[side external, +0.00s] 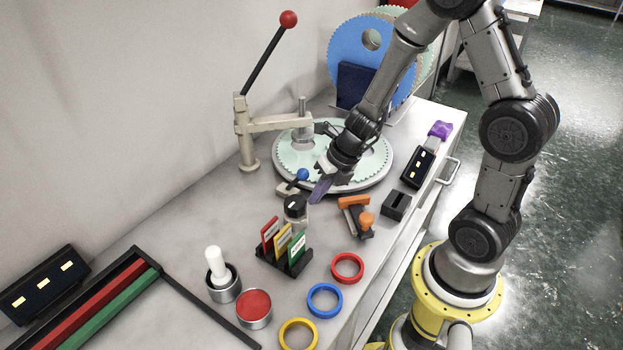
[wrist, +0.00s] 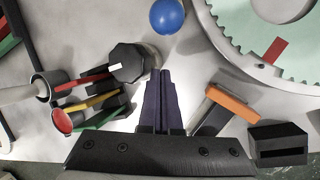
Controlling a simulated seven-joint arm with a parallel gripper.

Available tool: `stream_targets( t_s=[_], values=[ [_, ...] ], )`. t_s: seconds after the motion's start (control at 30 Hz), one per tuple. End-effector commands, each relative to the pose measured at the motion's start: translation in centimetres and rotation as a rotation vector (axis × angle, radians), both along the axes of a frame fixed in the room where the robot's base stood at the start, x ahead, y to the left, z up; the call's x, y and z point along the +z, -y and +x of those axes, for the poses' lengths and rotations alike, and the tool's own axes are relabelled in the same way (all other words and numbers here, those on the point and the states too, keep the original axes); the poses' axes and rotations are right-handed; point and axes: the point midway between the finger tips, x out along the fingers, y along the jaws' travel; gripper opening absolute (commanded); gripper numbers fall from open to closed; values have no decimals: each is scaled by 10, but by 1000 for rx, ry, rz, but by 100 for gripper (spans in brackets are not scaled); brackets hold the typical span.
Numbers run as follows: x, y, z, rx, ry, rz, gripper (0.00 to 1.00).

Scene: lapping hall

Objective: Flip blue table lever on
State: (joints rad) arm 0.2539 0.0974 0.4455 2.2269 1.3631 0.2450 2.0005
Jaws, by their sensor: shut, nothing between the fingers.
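The blue table lever shows as a blue ball knob (side external: 302,174) on a short dark arm over a small pale base (side external: 287,188), at the front left edge of the round table (side external: 383,165). In the wrist view the blue knob (wrist: 167,16) is at the top centre, ahead of my fingertips. My gripper (side external: 317,198) is shut and empty, its purple fingers pointing down just right of and below the knob. The fingers (wrist: 160,75) lie together in the wrist view. A gap shows between fingertips and knob there. The lever's arm is mostly hidden in the wrist view.
A black knob (side external: 296,207) stands close to my fingers. An orange-handled clamp (side external: 355,212) and black block (side external: 396,205) are to the right. Red, yellow and green cards (side external: 283,243) stand in front. A press with a red-ball lever (side external: 288,19) rises behind.

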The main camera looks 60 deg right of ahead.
Motion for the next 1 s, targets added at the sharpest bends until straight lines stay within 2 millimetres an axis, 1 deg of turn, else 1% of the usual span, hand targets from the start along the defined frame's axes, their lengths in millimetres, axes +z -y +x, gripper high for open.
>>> stream_targets(
  t_s=[0.03,0.6,1.0],
  values=[
    [-3,-1,0,0,-1,0,0],
    [18,17,27,-1,1,1,0],
    [20,18,28,-1,0,1,0]
  ],
)
